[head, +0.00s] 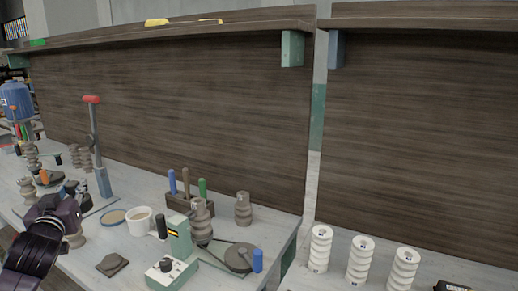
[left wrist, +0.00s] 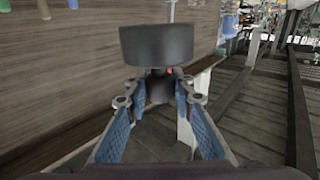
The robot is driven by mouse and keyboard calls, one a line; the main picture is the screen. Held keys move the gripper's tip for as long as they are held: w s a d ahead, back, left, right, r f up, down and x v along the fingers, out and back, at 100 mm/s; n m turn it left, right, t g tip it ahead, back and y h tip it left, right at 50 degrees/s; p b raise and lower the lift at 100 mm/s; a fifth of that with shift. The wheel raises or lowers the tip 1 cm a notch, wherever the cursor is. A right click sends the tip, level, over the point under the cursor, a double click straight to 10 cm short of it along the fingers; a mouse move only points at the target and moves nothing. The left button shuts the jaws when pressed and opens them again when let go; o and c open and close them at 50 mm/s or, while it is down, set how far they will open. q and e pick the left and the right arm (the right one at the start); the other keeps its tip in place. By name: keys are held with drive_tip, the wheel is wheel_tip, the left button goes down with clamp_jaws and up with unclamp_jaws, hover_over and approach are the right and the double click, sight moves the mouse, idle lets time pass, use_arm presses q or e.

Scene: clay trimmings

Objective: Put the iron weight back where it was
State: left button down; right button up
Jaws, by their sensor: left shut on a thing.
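My left gripper (head: 72,200) reaches in from the left, over the left part of the workbench. In the left wrist view its blue-padded fingers (left wrist: 160,92) are closed on the narrow lower part of the iron weight (left wrist: 157,44), a dark grey piece with a wide, round, drum-like head. The head sits beyond the fingertips. In the head view the weight is small and dark at the fingertips, and I cannot make out its outline clearly. My right gripper is not in view.
A press with a red handle (head: 92,100) stands behind the gripper. Right of it are a white cup (head: 140,221), a dark flat pad (head: 112,264), a green device (head: 179,238), a tool block (head: 178,203) and ribbed brown pieces (head: 243,209). White ribbed pieces (head: 359,261) stand at the right.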

use_arm(q)
drive_tip(key=s+d+f+m+t+h, duration=0.1)
drive_tip(key=s+d+f+m+h, duration=0.2)
drive_tip(key=d+f, duration=0.55)
drive_tip(key=s+d+f+h, duration=0.2)
drive_tip(key=s+d+f, duration=0.35)
drive_tip(key=d, duration=0.65)
drive_tip(key=s+d+f+m+h, duration=0.1)
drive_tip(key=s+d, duration=0.8)
drive_tip(key=s, duration=0.5)
drive_tip(key=shift+s, duration=0.3)
